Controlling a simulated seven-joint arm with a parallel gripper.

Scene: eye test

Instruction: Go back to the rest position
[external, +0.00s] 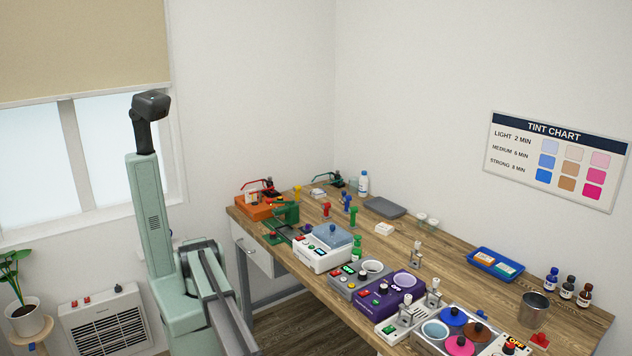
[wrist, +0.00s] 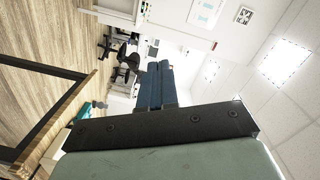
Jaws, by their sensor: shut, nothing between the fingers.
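My gripper (wrist: 157,68) shows in the wrist view, with its two dark blue fingers side by side and touching. It is shut and empty, and points out into the open room, away from any object. The wrist view is turned on its side, with the floor at left and the ceiling at right. In the external view my pale green arm stands upright at the left of the bench, clear of the things on it. I cannot clearly make out the fingertips there.
The wooden bench (external: 463,263) carries a purple device (external: 392,296), a white device with a blue lid (external: 322,250), a blue tray (external: 497,263), a metal cup (external: 534,309) and several bottles. A heater (external: 105,318) and a potted plant (external: 27,318) stand at left.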

